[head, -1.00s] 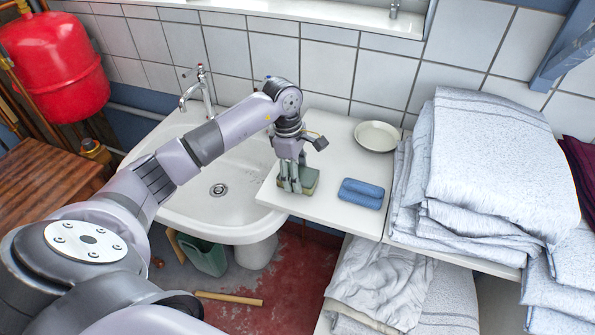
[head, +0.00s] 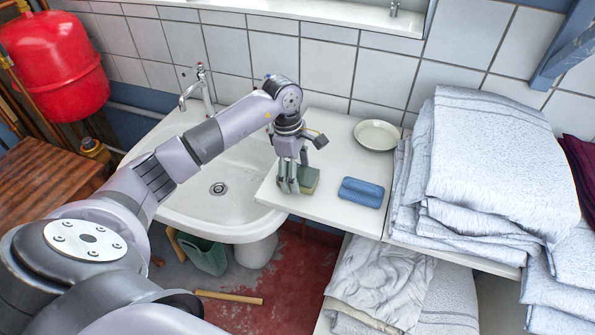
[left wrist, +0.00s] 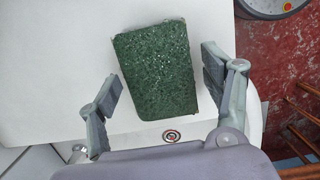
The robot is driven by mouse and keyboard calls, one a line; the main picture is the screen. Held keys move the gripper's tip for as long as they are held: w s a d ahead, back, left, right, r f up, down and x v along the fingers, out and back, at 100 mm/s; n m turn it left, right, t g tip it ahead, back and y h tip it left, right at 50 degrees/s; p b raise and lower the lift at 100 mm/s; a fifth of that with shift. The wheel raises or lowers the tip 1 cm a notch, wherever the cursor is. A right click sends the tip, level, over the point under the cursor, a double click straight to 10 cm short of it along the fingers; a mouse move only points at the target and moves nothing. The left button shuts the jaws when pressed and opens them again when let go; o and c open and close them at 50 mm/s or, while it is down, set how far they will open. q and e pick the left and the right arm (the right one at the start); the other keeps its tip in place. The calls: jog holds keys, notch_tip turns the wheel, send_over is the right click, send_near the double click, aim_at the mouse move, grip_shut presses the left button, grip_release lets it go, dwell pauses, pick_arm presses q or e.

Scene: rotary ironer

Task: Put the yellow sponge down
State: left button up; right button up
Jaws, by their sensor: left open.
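The sponge (head: 308,179) lies on the white counter (head: 330,210) near its left front corner, just right of the basin. Its top is a dark green scouring face, and a yellowish side shows in the head view. My left gripper (head: 292,186) is over it, pointing down. In the left wrist view the green face of the sponge (left wrist: 156,70) sits between the two spread fingers (left wrist: 165,88). A gap shows on the left side; the right finger is very near its edge. The left gripper is open. My right gripper is not in view.
Stacked towels (head: 490,160) fill the right. The sink (head: 190,205) and its tap (head: 203,85) are on the left.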

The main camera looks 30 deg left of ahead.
pick_arm(q)
notch_tip(320, 180, up, 12)
jog(key=a+b, duration=0.1)
jog(key=b, duration=0.1)
jog(key=shift+s+a, duration=0.15)
jog(key=shift+a, duration=0.25)
jog(key=shift+f, duration=0.15)
